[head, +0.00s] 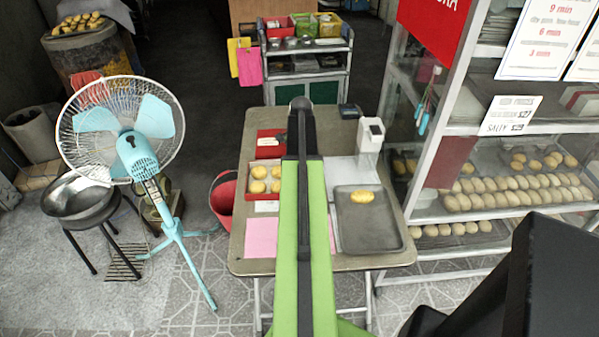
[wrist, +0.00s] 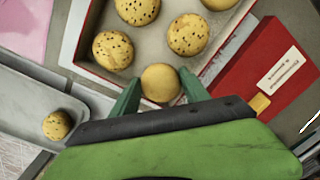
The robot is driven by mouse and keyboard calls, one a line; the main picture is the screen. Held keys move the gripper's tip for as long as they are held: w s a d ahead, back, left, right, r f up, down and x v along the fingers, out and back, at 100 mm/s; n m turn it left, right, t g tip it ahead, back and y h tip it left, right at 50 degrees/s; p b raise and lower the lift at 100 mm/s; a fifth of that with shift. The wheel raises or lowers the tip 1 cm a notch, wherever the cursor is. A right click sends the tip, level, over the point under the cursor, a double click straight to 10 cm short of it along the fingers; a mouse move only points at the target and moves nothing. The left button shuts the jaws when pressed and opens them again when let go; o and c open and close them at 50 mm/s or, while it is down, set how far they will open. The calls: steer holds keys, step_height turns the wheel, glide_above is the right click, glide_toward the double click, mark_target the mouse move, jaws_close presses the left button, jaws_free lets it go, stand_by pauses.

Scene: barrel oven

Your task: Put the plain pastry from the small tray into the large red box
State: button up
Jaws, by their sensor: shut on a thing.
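My gripper (wrist: 156,92) is shut on a plain, smooth golden pastry (wrist: 160,83), seen between its green fingers in the wrist view. The held pastry is close to the near edge of the large red box (wrist: 97,73); I cannot tell its height. Several speckled pastries lie in that box, which also shows in the head view (head: 262,199). The small grey tray (wrist: 25,100) holds one speckled pastry (wrist: 57,125); it is right of my arm in the head view (head: 372,232). My arm hides the gripper in the head view.
A flat red box with a label (wrist: 270,72) lies beside the large box. A white scale (head: 369,140) stands behind the tray on the table (head: 300,264). A shelf of buns (head: 520,190) stands right, a blue fan (head: 130,140) left. A pink sheet (head: 262,238) lies in front.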

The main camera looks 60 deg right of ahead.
step_height(320, 180, down, 2)
steer(key=shift+f+b, duration=0.25)
steer(key=shift+b, duration=0.3)
steer(key=shift+r, duration=0.2)
steer(key=shift+f, duration=0.15)
steer(key=o, duration=1.1)
steer(key=r+p, duration=1.2)
steer(key=shift+s+r, duration=0.15)
steer(key=shift+s, duration=0.15)
steer(key=shift+w+a, duration=0.1)
